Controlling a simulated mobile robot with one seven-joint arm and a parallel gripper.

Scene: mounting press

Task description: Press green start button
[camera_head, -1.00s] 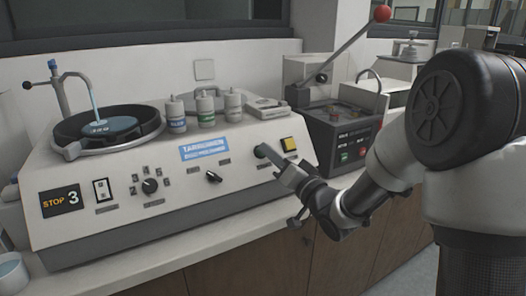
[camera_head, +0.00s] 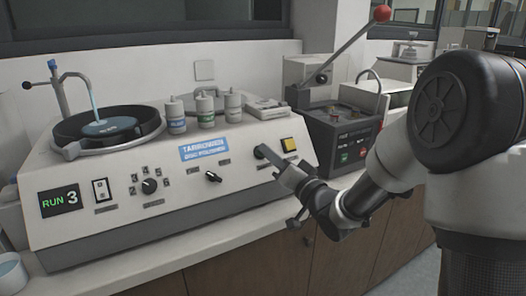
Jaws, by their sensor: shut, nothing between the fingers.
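My gripper (camera_head: 263,153) is shut and empty. Its tips are against or very close to the sloped front panel of the white polishing machine (camera_head: 110,222), just left of a square yellow button (camera_head: 288,145). They hide whatever is on the panel there, so I cannot see a green button under them. The machine's display (camera_head: 60,200) reads "RUN 3" in green and white. A small green button (camera_head: 344,157) shows on the dark press unit (camera_head: 325,135) to the right, beside a red one (camera_head: 362,152).
Several bottles (camera_head: 206,110) stand on the machine's top, right of the round polishing plate (camera_head: 110,128). A lever with a red knob (camera_head: 382,13) rises above the press unit. The panel carries a rocker switch (camera_head: 101,190) and dark knobs (camera_head: 149,186).

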